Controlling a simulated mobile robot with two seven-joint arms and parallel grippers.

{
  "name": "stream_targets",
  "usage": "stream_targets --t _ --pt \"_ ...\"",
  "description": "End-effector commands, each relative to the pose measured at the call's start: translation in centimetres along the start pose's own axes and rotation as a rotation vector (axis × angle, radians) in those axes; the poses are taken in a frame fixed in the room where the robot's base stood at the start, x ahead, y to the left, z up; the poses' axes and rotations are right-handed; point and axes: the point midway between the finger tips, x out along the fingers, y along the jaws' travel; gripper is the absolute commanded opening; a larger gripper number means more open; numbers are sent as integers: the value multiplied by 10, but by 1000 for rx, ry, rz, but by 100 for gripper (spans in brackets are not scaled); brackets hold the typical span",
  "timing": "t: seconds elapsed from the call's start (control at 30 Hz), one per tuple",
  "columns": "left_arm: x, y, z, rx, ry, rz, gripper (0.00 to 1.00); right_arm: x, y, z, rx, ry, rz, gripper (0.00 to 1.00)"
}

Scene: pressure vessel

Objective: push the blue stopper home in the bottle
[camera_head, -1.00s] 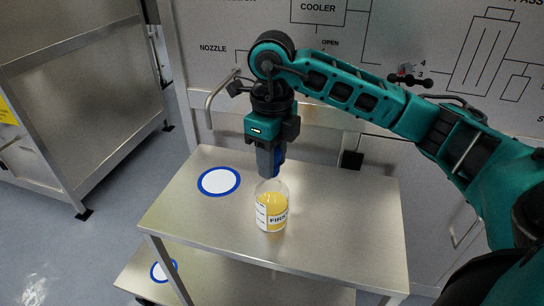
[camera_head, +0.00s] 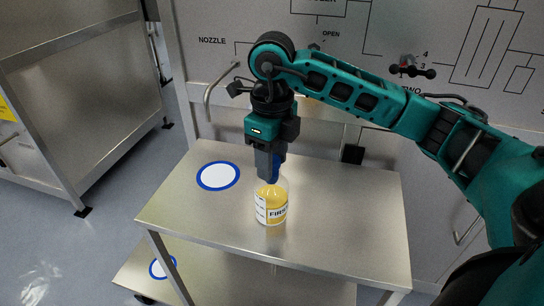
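A clear bottle (camera_head: 271,205) with yellow liquid and a white label, its visible letters beginning "FIRS", stands upright on the metal cart top. My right gripper (camera_head: 268,180) points straight down at the bottle's mouth, and its fingertips overlap the bottle's top. A patch of blue (camera_head: 276,164) shows at the gripper's fingers; I cannot tell whether it is the stopper or part of the gripper. The bottle's neck and the stopper's seat are hidden by the fingers. Whether the fingers are open or shut is not clear. My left gripper is not in view.
The metal cart (camera_head: 345,220) has free room around the bottle. A white disc with a blue ring (camera_head: 218,175) lies on its top at the left, and another (camera_head: 162,268) on the lower shelf. A grey panel with a bent handle (camera_head: 210,95) stands behind.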

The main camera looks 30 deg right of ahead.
Motion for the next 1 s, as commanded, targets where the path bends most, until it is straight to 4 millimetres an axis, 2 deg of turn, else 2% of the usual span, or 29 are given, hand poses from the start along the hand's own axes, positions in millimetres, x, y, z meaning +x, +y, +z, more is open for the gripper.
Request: stream_targets --t 0.03,0.2,0.53,0.67,0.9,1.0 --pt "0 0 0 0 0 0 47 1 0 0 0 3 1 52" --pt "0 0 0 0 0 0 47 2 0 -1 -1 4 1 66" --pt "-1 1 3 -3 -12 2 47 2 1 -1 -1 6 2 66" --pt "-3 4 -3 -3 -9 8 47 -21 0 0 -1 0 0 66" --pt "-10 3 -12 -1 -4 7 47 -80 0 0 1 -3 -3 66" --pt "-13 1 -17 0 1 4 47 -99 0 0 0 -2 -3 66"
